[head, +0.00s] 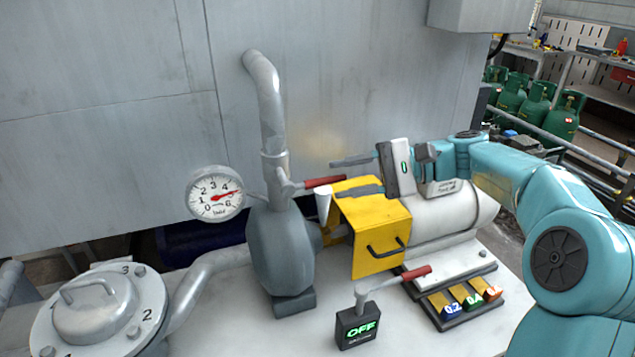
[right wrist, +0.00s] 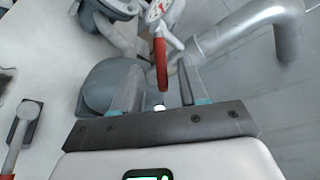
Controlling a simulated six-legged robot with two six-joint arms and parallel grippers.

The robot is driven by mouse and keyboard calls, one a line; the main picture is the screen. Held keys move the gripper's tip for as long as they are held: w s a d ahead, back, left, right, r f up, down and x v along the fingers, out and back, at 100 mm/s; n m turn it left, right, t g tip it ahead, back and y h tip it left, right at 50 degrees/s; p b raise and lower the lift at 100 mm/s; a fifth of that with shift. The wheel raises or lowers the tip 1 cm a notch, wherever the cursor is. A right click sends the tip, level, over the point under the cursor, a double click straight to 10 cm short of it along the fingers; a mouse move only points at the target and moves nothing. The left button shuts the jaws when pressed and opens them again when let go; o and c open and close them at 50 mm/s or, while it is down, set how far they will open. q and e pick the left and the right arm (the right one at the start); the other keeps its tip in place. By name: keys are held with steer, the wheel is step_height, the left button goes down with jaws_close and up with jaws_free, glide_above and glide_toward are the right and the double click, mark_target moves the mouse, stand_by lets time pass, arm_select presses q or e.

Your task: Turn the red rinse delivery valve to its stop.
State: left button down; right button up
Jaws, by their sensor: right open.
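The red-handled valve lever (head: 325,182) sits on the vertical grey pipe above the pump, its handle pointing right and roughly level. In the right wrist view, the red handle (right wrist: 161,62) lies between the two fingers. My right gripper (head: 343,176) comes in from the right, its fingers on either side of the handle's end. The right gripper (right wrist: 160,78) is open, with gaps showing beside the handle. My left gripper is not in view.
A dial gauge (head: 216,193) is left of the pipe. The yellow guard (head: 383,235) and white motor (head: 450,212) stand below the right arm. A second red lever (head: 416,272) rises from a box reading OFF (head: 357,326). A flanged lid (head: 97,312) is at lower left.

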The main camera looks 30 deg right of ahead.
mark_target(318, 182)
steer(key=shift+x, duration=2.75)
steer(key=shift+c, duration=0.2)
jaws_close()
steer(key=shift+d+r, duration=0.1)
